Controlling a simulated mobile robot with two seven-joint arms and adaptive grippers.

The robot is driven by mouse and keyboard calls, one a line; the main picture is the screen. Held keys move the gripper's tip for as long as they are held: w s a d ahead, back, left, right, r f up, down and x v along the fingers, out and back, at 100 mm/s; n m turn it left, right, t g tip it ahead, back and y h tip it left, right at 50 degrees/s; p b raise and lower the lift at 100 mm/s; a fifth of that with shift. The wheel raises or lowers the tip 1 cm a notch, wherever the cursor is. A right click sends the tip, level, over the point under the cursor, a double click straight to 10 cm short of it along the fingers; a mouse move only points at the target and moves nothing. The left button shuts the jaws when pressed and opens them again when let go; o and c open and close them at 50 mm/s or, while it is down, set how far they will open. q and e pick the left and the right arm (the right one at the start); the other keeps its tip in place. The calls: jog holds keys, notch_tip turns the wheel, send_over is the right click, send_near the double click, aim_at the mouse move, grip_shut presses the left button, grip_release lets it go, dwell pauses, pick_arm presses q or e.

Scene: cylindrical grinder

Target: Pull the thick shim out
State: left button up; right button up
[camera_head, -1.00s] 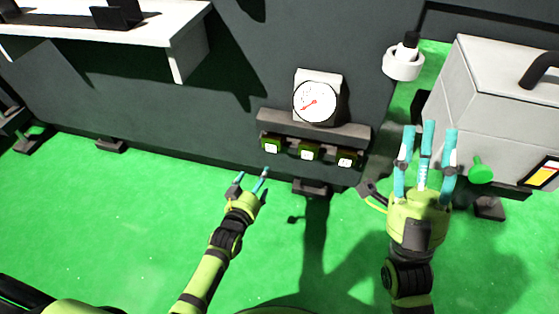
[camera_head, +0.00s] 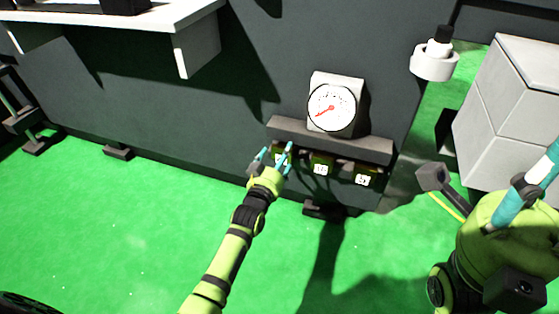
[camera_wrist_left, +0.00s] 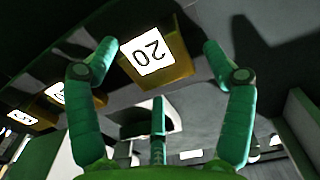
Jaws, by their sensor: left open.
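In the head view this block (camera_head: 279,155) is partly hidden by my fingers. My left gripper (camera_head: 275,154) is open in front of it. In the left wrist view the fingers (camera_wrist_left: 158,62) spread to both sides of the block, with a gap on each side and a third finger below. My right gripper (camera_head: 535,180) is at the right edge, its fingers partly out of frame.
A middle shim (camera_head: 322,166) and a right shim (camera_head: 364,178) hang beside it under the ledge (camera_head: 335,140). A dial gauge (camera_head: 332,105) stands above. A grey cabinet (camera_head: 510,110) is at the right. The green floor in front is clear.

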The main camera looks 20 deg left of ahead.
pick_arm(q)
jog(key=c, duration=1.6)
jog(key=shift+r, duration=0.1)
grip_shut()
